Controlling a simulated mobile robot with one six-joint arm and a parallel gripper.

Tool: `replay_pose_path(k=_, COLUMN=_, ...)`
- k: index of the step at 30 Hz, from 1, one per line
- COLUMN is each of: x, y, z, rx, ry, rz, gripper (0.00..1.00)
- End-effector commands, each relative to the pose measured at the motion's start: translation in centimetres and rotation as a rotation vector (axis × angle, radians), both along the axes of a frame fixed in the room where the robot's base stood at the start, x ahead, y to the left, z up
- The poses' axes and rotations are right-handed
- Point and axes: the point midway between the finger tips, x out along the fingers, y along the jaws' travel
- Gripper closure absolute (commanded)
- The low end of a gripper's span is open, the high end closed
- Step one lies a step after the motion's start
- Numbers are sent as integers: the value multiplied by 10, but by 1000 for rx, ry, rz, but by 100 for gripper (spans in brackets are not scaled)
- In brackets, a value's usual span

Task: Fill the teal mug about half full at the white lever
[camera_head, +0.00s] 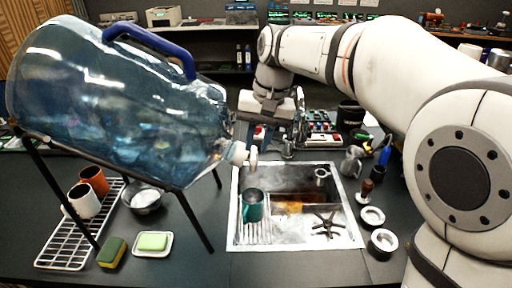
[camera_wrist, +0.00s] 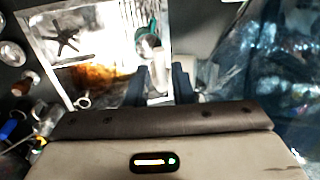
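The teal mug (camera_head: 253,207) stands upright on the ribbed left part of the metal sink tray, a little below and right of the jug's tap. It also shows in the wrist view (camera_wrist: 152,27) beyond the fingertips. I cannot tell whether it holds water. The white lever (camera_head: 253,158) sits on the white tap at the mouth of the big blue water jug (camera_head: 120,100), which lies tilted on a black stand.
A drying rack (camera_head: 75,240) with a white and a brown cup, a bowl (camera_head: 143,198), a sponge (camera_head: 112,252) and a soap dish (camera_head: 153,252) are at left. The sink (camera_head: 335,243) holds a dark star-shaped part. Portafilter parts and metal rings (camera_head: 383,243) line its right side.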

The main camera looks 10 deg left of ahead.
Motion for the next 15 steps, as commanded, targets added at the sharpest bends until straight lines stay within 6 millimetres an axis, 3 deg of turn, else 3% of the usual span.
replay_pose_path(k=6, x=-1, y=5, z=-24, rx=0, ry=0, rz=0, gripper=78)
replay_pose_path(k=15, x=-1, y=6, z=-28, rx=0, ry=-1, rz=1, gripper=78)
